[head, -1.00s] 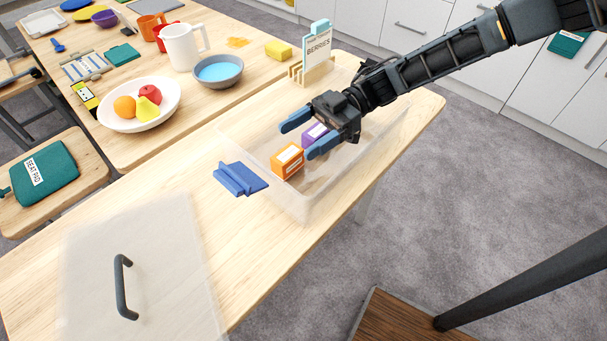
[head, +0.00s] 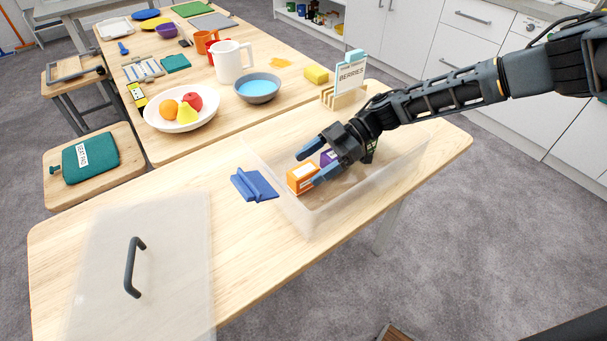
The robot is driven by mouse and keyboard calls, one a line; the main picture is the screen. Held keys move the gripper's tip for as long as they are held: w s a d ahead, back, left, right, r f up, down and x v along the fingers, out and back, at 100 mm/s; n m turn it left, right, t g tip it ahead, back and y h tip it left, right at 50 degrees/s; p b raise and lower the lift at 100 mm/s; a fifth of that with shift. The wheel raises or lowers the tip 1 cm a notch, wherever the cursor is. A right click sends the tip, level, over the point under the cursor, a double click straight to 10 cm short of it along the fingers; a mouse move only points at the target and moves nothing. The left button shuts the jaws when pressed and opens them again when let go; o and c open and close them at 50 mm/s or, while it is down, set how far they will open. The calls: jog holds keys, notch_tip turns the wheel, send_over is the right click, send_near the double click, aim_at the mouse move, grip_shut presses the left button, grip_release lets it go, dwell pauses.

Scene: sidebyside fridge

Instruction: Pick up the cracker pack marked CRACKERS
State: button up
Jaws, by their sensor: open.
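An orange pack (head: 299,180) with a white label stands in a clear open bin (head: 308,222); its lettering is too small to read. A purple pack (head: 327,157) with a pale label is just behind it, partly hidden by my gripper. I cannot tell which one is marked CRACKERS. My gripper (head: 311,165) is open over the left part of the bin. Its blue fingers point left, one beyond the packs and one overlapping the orange pack's right edge in view. Whether either finger touches a pack is unclear.
A blue ridged piece (head: 254,186) lies left of the bin. The translucent lid (head: 165,265) with a dark handle lies front left. A BERRIES card (head: 350,74) stands in a wooden rack behind the bin. A dark green item (head: 370,151) shows below my wrist.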

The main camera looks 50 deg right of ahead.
jog(key=shift+w+a+f, duration=0.15)
jog(key=shift+a, duration=0.15)
jog(key=c, duration=1.2)
